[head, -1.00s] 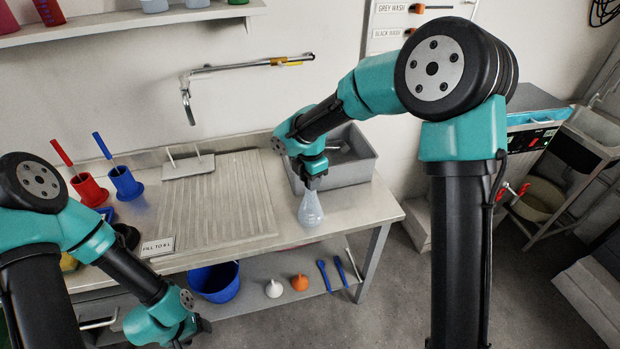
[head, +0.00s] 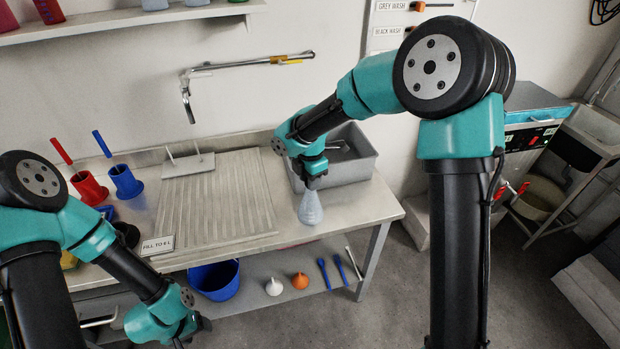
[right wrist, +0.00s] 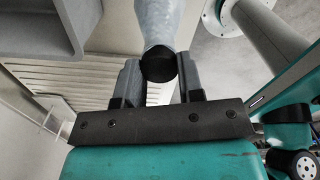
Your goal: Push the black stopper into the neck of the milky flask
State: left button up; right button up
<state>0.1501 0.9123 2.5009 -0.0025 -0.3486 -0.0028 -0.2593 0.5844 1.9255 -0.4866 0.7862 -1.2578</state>
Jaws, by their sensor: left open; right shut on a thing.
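The milky flask (head: 310,212) stands upright on the bench near its front right edge, below my right gripper. The flask's pale neck also shows in the right wrist view (right wrist: 159,22). The black stopper (right wrist: 158,66) shows as a dark disc at the end of the neck, between the right fingers. My right gripper (right wrist: 160,80) points down and is shut on the stopper; it also shows in the head view (head: 314,183). How deep the stopper sits in the neck is hidden. My left gripper (head: 206,325) is open and empty, low in front of the bench.
A grey basin (head: 362,165) stands just behind the flask. Red (head: 90,188) and blue (head: 126,182) holders stand further left. A blue bucket (head: 215,284) and funnels are on the lower shelf.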

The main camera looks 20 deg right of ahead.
jog(key=o, duration=1.5)
jog(key=shift+c, duration=0.2)
jog(key=shift+r, duration=0.1)
jog(key=shift+r, duration=3.4)
